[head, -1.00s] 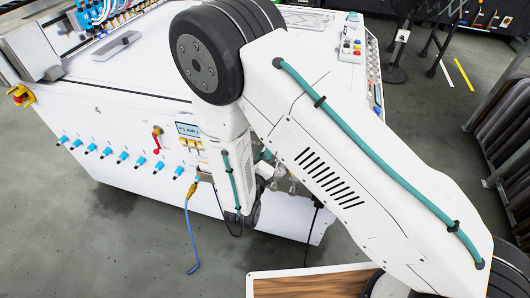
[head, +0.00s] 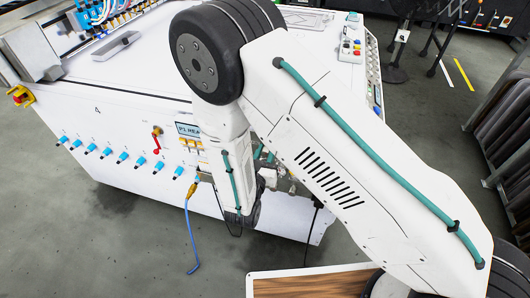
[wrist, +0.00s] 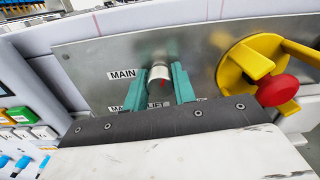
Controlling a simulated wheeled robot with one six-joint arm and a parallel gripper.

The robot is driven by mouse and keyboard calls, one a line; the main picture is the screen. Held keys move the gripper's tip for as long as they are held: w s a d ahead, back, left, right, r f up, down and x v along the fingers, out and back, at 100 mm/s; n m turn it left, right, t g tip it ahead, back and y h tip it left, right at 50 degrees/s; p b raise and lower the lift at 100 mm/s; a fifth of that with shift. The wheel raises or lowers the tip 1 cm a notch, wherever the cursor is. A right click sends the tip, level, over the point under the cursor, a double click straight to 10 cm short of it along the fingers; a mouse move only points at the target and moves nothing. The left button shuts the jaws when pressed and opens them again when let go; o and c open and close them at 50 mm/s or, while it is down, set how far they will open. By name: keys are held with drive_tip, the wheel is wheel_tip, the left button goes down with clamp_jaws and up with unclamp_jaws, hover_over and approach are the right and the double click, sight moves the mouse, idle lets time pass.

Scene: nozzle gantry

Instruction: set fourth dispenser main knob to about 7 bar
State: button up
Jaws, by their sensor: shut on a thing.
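In the wrist view, the main knob (wrist: 160,74) is a light cylinder with a red mark on its front face. It sits on a metal plate to the right of a label reading MAIN. The teal fingers of my gripper (wrist: 160,82) are closed on the knob from both sides. In the head view my arm hides the knob, and my gripper's grip on it cannot be seen there. No gauge reading shows in the wrist view. A small display (head: 188,129) on the white machine front shows text that is partly hidden by my arm.
A red emergency button (wrist: 278,90) with a yellow guard (wrist: 240,62) stands close to the right of my fingers. Several blue fittings (head: 122,157) and a red-handled valve (head: 156,140) line the machine front. A blue hose (head: 190,235) hangs to the floor.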

drive_tip(key=m, duration=0.5)
idle(0.6)
drive_tip(key=o, duration=1)
drive_tip(key=shift+s, duration=0.1)
drive_tip(key=v, duration=0.7)
drive_tip(key=shift+s+a, duration=0.1)
drive_tip(key=shift+s, duration=0.2)
